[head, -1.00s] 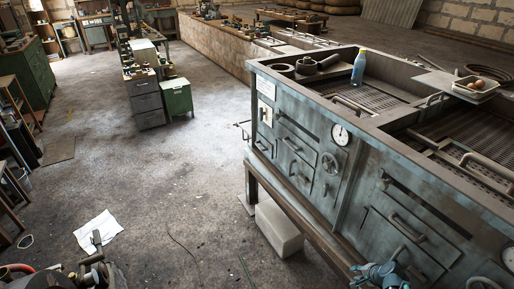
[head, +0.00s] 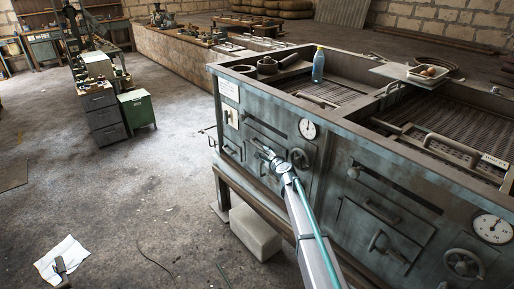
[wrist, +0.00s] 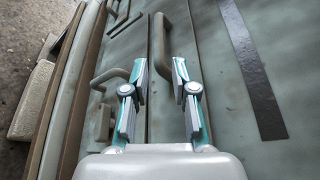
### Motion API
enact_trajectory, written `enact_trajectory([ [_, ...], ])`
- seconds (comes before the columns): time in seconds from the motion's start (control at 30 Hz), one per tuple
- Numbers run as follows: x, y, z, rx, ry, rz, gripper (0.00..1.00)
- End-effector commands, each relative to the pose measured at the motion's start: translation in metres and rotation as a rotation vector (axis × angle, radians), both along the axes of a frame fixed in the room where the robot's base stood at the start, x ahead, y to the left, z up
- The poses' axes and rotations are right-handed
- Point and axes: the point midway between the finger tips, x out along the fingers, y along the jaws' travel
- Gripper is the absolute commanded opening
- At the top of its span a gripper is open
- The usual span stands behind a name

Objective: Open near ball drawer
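A grey-green metal cabinet (head: 345,165) fills the right of the head view, with drawer and door fronts on its side. My gripper (head: 264,155) is at the left section of this front, left of a handwheel. In the wrist view my gripper (wrist: 160,68) is open, with its two fingers apart. A bar handle (wrist: 161,45) on the front shows between and just ahead of the fingertips; I cannot tell whether they touch it. Another curved handle (wrist: 112,74) is left of the fingers. No ball shows on the fronts, and my gripper partly hides the panel behind it.
A handwheel (head: 300,158) and a dial gauge (head: 308,130) are close to my gripper. A blue bottle (head: 318,66) and a tray with eggs (head: 428,73) stand on top. A pale block (head: 255,234) lies below on the floor. The floor at left is mostly clear.

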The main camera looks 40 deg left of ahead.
Motion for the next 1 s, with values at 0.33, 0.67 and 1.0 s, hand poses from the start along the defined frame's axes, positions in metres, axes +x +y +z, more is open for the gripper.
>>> enact_trajectory([
  [0.33, 0.027, 0.049, -0.011, -0.003, -0.001, 0.003, 0.27],
  [0.67, 0.045, 0.082, -0.021, -0.004, -0.002, 0.002, 0.27],
  [1.0, 0.046, 0.083, -0.022, -0.004, -0.003, 0.003, 0.22],
])
